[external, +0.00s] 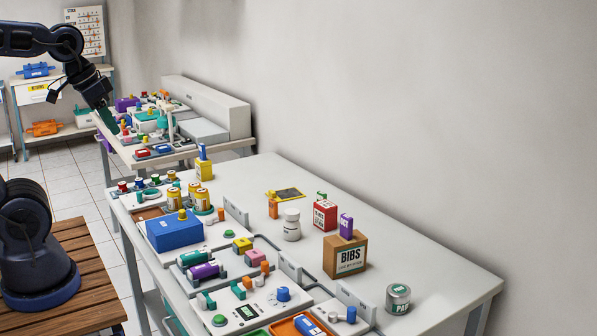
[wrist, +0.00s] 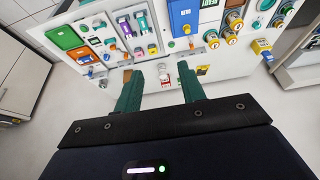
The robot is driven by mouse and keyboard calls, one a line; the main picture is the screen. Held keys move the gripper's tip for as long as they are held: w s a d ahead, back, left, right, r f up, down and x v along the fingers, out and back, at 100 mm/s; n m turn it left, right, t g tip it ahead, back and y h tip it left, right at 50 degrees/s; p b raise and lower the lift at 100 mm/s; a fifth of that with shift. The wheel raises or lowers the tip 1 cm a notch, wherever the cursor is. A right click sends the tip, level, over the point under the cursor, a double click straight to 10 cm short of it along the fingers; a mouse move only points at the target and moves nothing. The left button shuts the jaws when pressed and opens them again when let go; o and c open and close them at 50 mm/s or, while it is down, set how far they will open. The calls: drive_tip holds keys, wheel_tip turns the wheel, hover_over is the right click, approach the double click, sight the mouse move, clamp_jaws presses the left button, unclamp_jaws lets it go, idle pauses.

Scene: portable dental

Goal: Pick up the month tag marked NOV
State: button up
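I cannot make out a month tag marked NOV in either view; lettering on the small items is too small to read. My gripper (wrist: 158,72) is open, with its two green fingers apart and nothing between them in the wrist view. In the external view my gripper (external: 108,120) hangs at the upper left, pointing down by the front edge of the far table. A board (external: 85,31) headed with dark lettering hangs on the back wall with rows of small orange marks; I cannot tell whether they are tags.
The near table (external: 415,252) carries a blue box (external: 174,231), a brown BIBS box (external: 345,255), a white jar (external: 292,225) and several small coloured parts. The far table (external: 130,152) is crowded too. A wooden slatted top (external: 90,270) stands lower left. Tiled floor (external: 67,182) is free between.

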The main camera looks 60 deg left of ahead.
drive_tip(key=w+r+n+g+h, duration=0.1)
drive_tip(key=w+r+n, duration=0.1)
drive_tip(key=w, duration=0.6)
drive_tip(key=w+r+n, duration=0.3)
drive_tip(key=w, duration=0.5)
drive_tip(key=n+g+h, duration=0.3)
drive_tip(key=n+h, duration=0.1)
drive_tip(key=n, duration=1)
hover_over(321, 192)
drive_tip(key=a, duration=0.3)
wheel_tip(321, 192, down, 34)
drive_tip(key=shift+y, duration=0.3)
drive_tip(key=x, duration=0.3)
drive_tip(key=s+x, duration=0.1)
drive_tip(key=x, duration=0.1)
drive_tip(key=shift+d+f, duration=0.1)
drive_tip(key=shift+d, duration=0.2)
drive_tip(key=shift+w+x, duration=0.15)
drive_tip(key=shift+x, duration=1.15)
drive_tip(key=shift+w+x, duration=0.15)
drive_tip(key=shift+x, duration=1.1)
drive_tip(key=shift+a, duration=0.1)
drive_tip(key=shift+c, duration=0.4)
